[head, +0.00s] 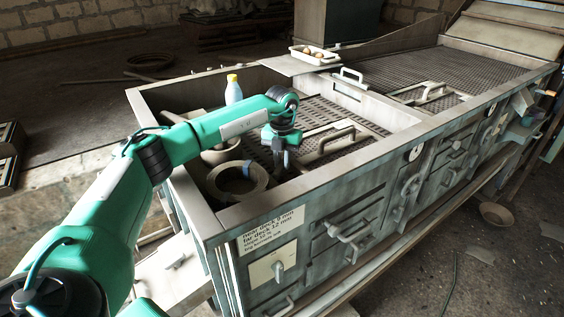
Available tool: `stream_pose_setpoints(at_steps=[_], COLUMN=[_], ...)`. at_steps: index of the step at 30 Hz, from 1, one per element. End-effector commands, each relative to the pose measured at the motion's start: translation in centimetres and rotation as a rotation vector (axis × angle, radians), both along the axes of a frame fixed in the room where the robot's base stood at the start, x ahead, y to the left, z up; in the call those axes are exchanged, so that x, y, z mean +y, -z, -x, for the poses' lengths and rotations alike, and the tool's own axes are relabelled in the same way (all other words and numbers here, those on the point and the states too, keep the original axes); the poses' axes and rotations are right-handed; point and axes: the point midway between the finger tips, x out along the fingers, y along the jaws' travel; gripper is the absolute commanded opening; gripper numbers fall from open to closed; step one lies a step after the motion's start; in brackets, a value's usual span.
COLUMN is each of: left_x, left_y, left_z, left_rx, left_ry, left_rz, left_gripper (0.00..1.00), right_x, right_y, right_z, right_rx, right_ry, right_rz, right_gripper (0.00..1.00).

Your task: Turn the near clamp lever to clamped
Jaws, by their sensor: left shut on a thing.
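My left gripper (281,162) reaches down into the near bay of the long grey machine (290,188), over the left part of the near mesh deck (318,110). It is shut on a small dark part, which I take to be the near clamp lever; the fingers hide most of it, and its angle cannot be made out. A pale bar with a raised handle (336,138) lies on the deck just right of the gripper. My right gripper is out of view.
A tape-like ring (238,181) and a white bottle with a yellow cap (233,90) stand left of the gripper. The bay's walls surround it. A similar handle (430,93) is on the far deck. A white tray (314,56) sits on the back rim.

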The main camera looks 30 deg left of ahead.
Motion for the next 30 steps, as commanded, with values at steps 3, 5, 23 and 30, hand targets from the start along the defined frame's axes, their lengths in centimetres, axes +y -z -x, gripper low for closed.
stream_pose_setpoints(at_steps=[3, 5, 23, 30], left_x=[0.04, 0.04, 0.06, 0.06], left_y=[-0.1, -0.11, -0.19, -0.23], left_z=[-0.08, -0.09, -0.09, -0.09], left_rx=[-0.004, -0.005, -0.005, -0.005], left_ry=[0.108, 0.164, 0.569, 0.618], left_rz=[0.0, 0.0, -0.001, -0.001], left_gripper=[0.0, 0.0, 0.0, 0.0], right_x=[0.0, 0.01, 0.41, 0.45], right_y=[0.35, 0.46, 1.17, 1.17], right_z=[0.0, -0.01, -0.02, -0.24], right_rx=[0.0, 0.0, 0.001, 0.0], right_ry=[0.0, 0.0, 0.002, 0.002], right_rz=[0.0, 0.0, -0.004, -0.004], right_gripper=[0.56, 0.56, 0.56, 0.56])
